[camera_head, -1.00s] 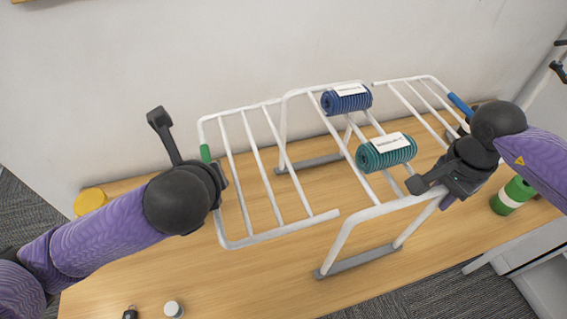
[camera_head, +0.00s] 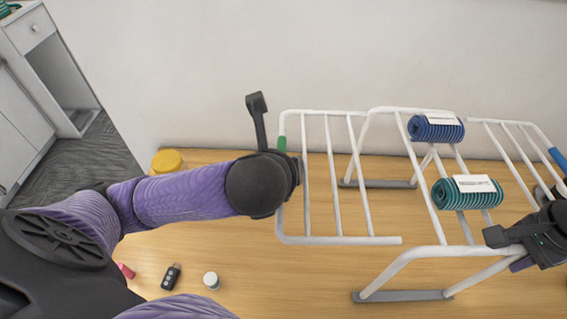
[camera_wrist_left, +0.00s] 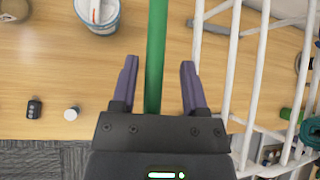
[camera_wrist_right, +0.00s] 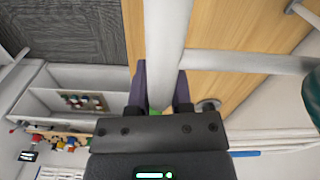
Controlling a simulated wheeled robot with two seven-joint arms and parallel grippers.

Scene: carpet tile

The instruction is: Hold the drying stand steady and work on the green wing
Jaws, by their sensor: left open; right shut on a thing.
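The white drying stand (camera_head: 407,262) stands on the wooden table with both wings out level. The green wing (camera_head: 336,240) is on the left; its green grip (camera_head: 281,144) shows beside my left wrist. In the left wrist view the green bar (camera_wrist_left: 155,45) runs between the fingers of my open left gripper (camera_wrist_left: 158,70), with gaps at both sides. The blue wing (camera_head: 558,158) is at the right. My right gripper (camera_head: 497,237) is shut on the stand's white frame tube, also seen in the right wrist view (camera_wrist_right: 166,30).
A blue rolled towel (camera_head: 437,134) and a teal rolled towel (camera_head: 450,197) lie on the stand's middle. A yellow tub (camera_head: 167,161), a black key fob (camera_head: 171,277) and a small white-capped item (camera_head: 211,281) are on the table. The wall is close behind.

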